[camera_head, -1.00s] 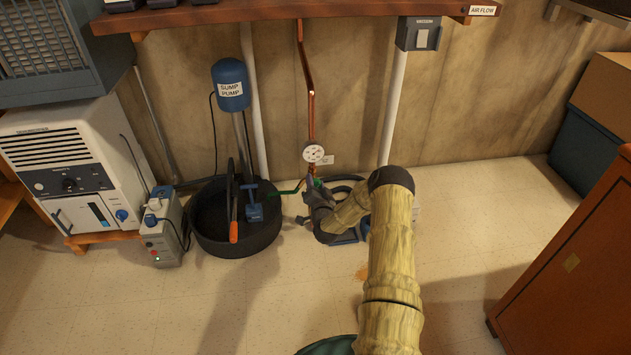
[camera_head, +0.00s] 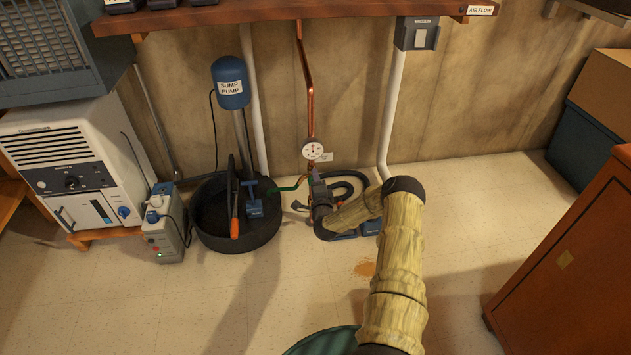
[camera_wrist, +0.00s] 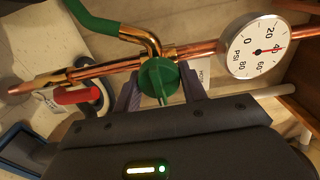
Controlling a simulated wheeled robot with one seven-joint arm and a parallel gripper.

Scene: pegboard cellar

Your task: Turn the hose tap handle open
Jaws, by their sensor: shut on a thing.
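The green tap handle (camera_wrist: 160,80) sits on a brass tap body at the copper pipe in the wrist view. My gripper (camera_wrist: 165,92) has one finger on each side of the handle and is shut on it. In the head view my gripper (camera_head: 316,182) is at the foot of the copper pipe, and the handle is hidden behind it. A green hose (camera_wrist: 92,14) joins the brass spout; it also shows in the head view (camera_head: 288,189). A round PSI gauge (camera_wrist: 254,46) is right of the handle, its red needle near 40.
A black tub (camera_head: 237,238) with the blue sump pump (camera_head: 231,84) stands left of the tap. A dark corrugated hose (camera_head: 356,181) and blue item lie close to my wrist. Floor in front is mostly clear, with an orange stain (camera_head: 365,268). A wooden cabinet (camera_head: 570,255) stands right.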

